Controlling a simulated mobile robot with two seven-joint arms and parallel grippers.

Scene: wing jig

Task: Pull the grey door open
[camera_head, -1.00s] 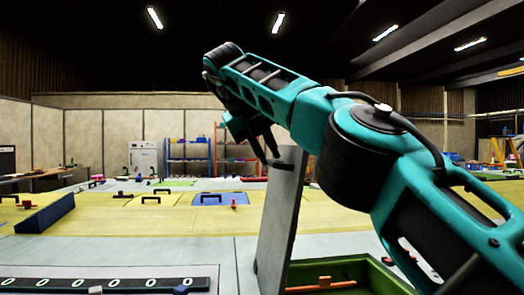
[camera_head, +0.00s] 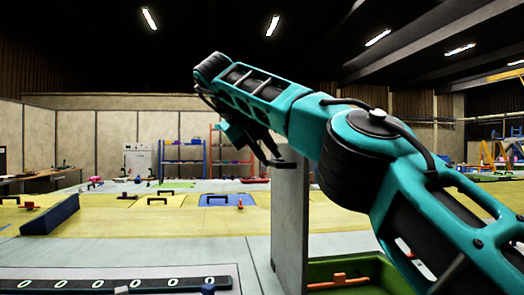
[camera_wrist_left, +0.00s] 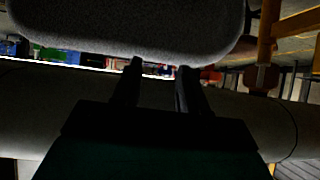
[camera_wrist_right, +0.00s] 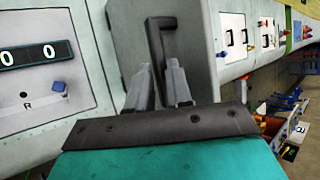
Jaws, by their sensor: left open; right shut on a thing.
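The grey door (camera_head: 291,215) stands as an upright panel at the centre right in the head view, beside a green-walled tray. Its face also fills the middle of the right wrist view (camera_wrist_right: 195,40). A black bar handle (camera_wrist_right: 156,45) is fixed to it. My right gripper (camera_head: 268,152) reaches the door's upper part. In the right wrist view its fingers (camera_wrist_right: 160,78) are shut on the black handle. My left gripper (camera_wrist_left: 158,72) is open and empty in the left wrist view, below a dark rounded shape. It is not in the head view.
The green tray (camera_head: 368,269) holds an orange handle piece (camera_head: 340,281). A dark strip with several white rings (camera_head: 110,285) lies front left. A blue block (camera_head: 55,214) lies on the yellow surface (camera_head: 150,242). Shelves (camera_head: 190,160) stand far behind.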

